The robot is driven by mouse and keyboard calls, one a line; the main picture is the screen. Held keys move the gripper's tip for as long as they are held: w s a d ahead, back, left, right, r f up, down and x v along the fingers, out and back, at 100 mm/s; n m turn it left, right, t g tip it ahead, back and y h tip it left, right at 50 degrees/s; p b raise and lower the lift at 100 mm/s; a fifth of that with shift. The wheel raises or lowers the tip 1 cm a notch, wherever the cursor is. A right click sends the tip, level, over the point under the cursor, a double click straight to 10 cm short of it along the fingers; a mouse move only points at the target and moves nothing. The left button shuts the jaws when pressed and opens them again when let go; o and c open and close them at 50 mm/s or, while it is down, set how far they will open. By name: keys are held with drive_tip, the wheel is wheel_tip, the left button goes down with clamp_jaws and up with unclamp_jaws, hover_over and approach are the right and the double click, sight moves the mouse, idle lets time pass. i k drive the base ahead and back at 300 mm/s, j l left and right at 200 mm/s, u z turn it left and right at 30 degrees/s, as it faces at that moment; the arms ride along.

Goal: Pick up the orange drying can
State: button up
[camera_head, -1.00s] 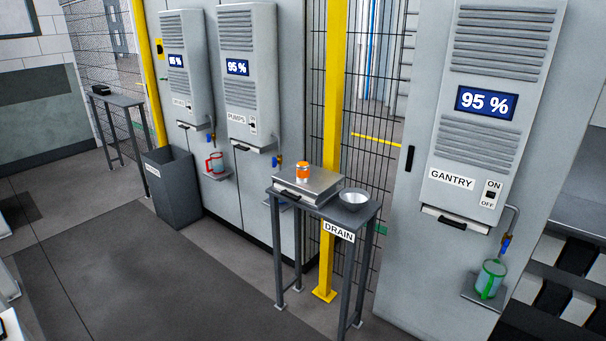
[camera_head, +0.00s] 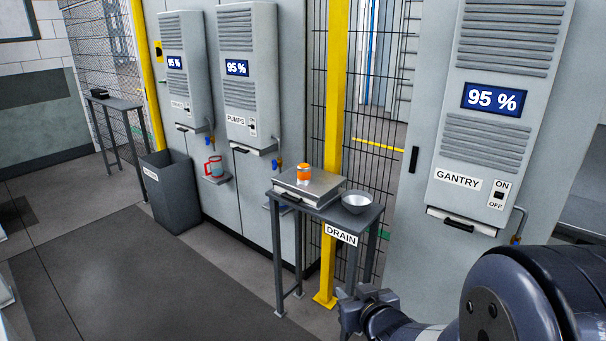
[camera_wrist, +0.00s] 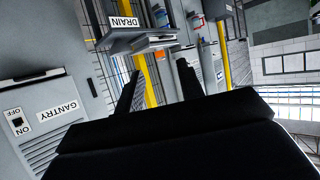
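The orange drying can (camera_head: 304,173), with a white band, stands upright on a flat grey metal device (camera_head: 322,190) on the small DRAIN table (camera_head: 370,216). A metal bowl (camera_head: 357,203) stands to its right.
Grey cabinets stand behind, with the GANTRY unit (camera_head: 492,130) at right and PUMPS unit (camera_head: 246,70) at left. A yellow post (camera_head: 335,100) and mesh fence rise behind the table. A red-handled jug (camera_head: 214,167) and a bin (camera_head: 172,195) are left. Floor in front is open.

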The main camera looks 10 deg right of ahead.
sight(304, 169)
drive_tip(key=i+j, duration=0.15)
drive_tip(key=i, duration=0.4)
drive_tip(key=i+j+z, duration=0.15)
drive_tip(key=i, duration=0.35)
drive_tip(key=i+j, duration=0.2)
drive_tip(key=i, duration=0.35)
drive_tip(key=i+j+z, duration=0.15)
drive_tip(key=i, duration=0.4)
